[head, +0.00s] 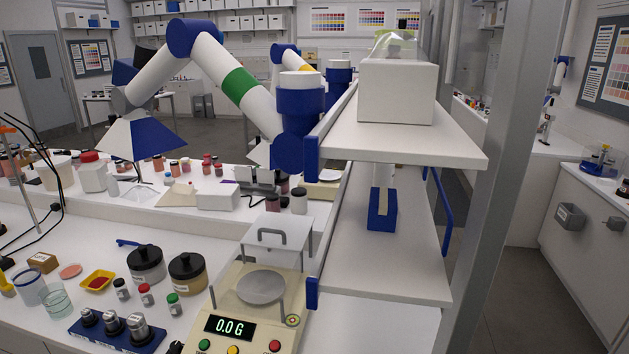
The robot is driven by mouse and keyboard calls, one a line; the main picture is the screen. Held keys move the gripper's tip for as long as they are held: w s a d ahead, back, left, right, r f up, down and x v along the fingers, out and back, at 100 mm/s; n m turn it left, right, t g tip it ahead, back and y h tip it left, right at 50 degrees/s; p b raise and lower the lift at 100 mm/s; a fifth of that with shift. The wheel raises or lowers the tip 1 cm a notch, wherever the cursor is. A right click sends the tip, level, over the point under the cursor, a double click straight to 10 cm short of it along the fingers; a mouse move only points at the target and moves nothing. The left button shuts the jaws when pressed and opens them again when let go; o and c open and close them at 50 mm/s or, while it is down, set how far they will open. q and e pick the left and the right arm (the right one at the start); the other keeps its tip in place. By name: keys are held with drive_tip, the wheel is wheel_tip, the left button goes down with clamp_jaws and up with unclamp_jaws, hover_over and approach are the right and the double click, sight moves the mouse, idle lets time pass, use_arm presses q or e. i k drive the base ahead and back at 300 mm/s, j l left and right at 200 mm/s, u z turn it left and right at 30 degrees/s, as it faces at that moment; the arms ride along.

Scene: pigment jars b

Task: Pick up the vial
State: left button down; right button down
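Three small capped vials stand in a slanting row on the white bench, left of the balance. One has a black cap (121,289), one a red cap (145,294) and one a green cap (174,304). All look upright and stand apart from one another. Their labels are too small to read, and I cannot tell which one is the task's vial. Neither of my grippers shows in the head view.
A balance (223,326) reading 0.0 g stands right of the vials. Two black-lidded jars (146,265) (187,273) stand behind them, and a blue block of metal weights (93,339) in front. A white extraction arm (239,86) and shelf (415,139) overhang the bench.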

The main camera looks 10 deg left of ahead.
sight(147, 296)
drive_tip(key=u, duration=1.3)
drive_tip(key=i+j+z, duration=0.15)
drive_tip(key=z, duration=0.2)
drive_tip(key=i+j+z, duration=0.1)
drive_tip(key=z, duration=0.3)
drive_tip(key=j+z, duration=0.35)
